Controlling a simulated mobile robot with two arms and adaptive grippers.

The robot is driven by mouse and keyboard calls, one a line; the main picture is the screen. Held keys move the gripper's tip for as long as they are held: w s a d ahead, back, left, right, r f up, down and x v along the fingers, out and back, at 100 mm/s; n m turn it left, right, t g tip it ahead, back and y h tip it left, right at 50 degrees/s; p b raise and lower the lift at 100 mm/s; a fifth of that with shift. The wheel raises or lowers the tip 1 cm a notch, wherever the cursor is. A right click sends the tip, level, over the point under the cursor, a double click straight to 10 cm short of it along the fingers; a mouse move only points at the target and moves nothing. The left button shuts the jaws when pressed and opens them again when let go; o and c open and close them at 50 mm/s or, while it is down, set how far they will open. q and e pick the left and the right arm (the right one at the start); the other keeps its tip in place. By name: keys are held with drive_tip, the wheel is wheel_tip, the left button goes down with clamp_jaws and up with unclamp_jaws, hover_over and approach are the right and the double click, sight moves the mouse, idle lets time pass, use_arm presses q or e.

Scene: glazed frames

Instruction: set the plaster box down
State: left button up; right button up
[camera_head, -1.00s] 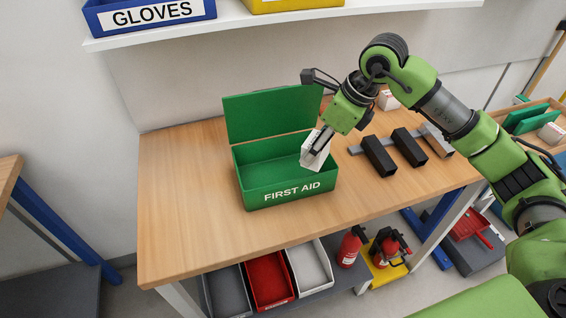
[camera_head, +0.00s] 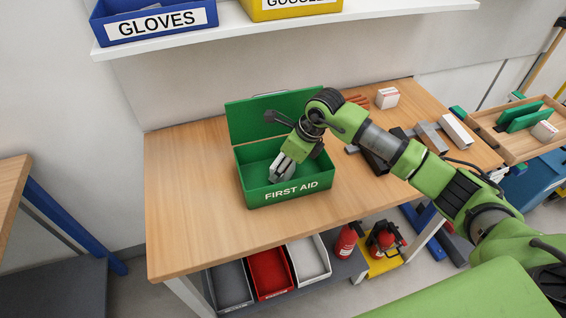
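The green first aid box (camera_head: 290,190) stands on the wooden table with its lid (camera_head: 262,116) raised. A pale grey patch shows at the fingertips, and I cannot tell finger from plaster box there. The plaster box is not clearly visible; the gripper and the box's front wall may hide it. I cannot tell whether the fingers are shut on it or apart. My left gripper is not in view.
A white carton (camera_head: 387,98) stands at the back of the table (camera_head: 190,200). Dark and grey blocks and a long white box (camera_head: 455,133) lie on the right, partly behind my arm. A wooden tray (camera_head: 490,132) is beyond. The table's left side is clear.

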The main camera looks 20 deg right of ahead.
drive_tip(key=shift+f, duration=0.1)
drive_tip(key=o, duration=1)
drive_tip(key=b+v, duration=0.3)
drive_tip(key=v, duration=0.9)
drive_tip(key=shift+b, duration=0.3)
